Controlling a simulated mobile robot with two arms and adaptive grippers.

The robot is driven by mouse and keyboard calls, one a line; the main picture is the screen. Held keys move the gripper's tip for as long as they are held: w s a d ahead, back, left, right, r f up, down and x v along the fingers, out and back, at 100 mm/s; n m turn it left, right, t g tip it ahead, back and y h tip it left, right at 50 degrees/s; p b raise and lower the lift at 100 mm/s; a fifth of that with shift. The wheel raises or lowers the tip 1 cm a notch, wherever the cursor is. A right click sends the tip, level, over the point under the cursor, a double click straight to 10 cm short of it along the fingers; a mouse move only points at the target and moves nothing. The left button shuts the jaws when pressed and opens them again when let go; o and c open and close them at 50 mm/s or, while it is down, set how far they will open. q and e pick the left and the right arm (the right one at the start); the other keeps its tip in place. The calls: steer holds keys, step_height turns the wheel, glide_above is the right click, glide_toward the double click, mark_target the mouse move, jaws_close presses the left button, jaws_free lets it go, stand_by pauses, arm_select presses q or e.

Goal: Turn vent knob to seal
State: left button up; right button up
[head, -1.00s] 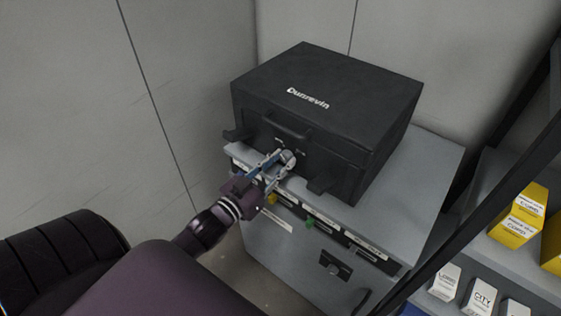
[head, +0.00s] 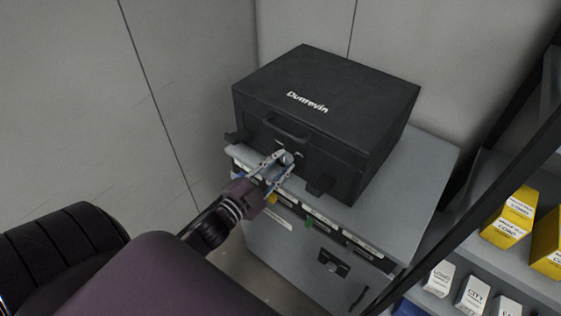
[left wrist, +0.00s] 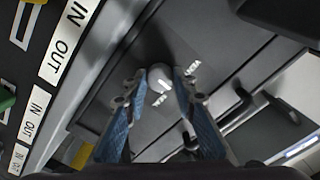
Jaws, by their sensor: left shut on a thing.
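The black case (head: 325,95) marked "Dunrevin" sits on a grey cabinet, with its lid down. Its round grey vent knob (head: 286,158) is on the front face, below the handle. My left gripper (head: 284,161) is at the front of the case, with its fingers on either side of the knob and shut on it. In the left wrist view the knob (left wrist: 160,77) shows a white mark and sits between the blue-padded fingertips (left wrist: 159,82). Small white lettering flanks it; I cannot read it surely. My right gripper is not in view.
The grey cabinet (head: 425,165) has labelled slots with coloured tabs along its front; "IN" and "OUT" labels (left wrist: 60,55) show in the left wrist view. Dark latches (head: 321,186) stick out from the case front. A shelf with yellow boxes (head: 510,217) and white boxes stands at right.

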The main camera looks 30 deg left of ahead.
arm_select(q)
steer(key=m, duration=0.4)
steer(key=shift+m, duration=2.3)
steer(key=o, duration=1.2)
steer(key=shift+c, duration=0.2)
steer(key=shift+s, duration=0.1)
steer(key=s, duration=1.1)
steer(key=shift+s+a, duration=0.4)
steer(key=shift+a, duration=0.05)
